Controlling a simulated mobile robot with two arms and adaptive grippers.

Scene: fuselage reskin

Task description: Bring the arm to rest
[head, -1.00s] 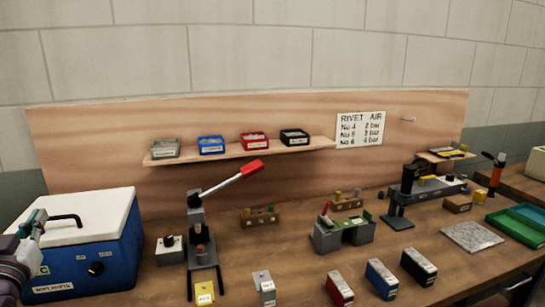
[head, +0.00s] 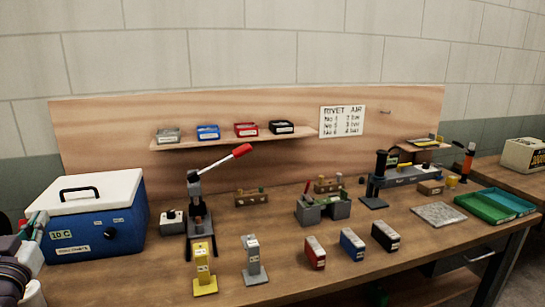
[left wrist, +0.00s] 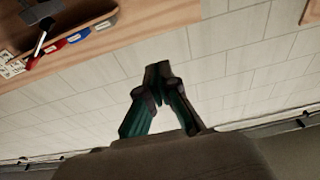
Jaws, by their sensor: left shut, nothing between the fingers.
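My left gripper (head: 36,222) shows at the left edge of the head view, in front of the blue cooler box with the white lid (head: 95,222). Part of its arm is cut off by the frame. In the left wrist view its dark and teal fingers (left wrist: 158,70) meet at the tips. They are shut with nothing between them, and the pale block wall lies behind them. My right gripper is in neither view.
The wooden bench (head: 130,283) holds a lever press (head: 198,205), yellow (head: 204,265) and grey (head: 254,260) stands, and red, blue and black blocks. Green trays (head: 490,206) lie at right. A shelf (head: 230,140) carries several small bins. The bench's front left is bare.

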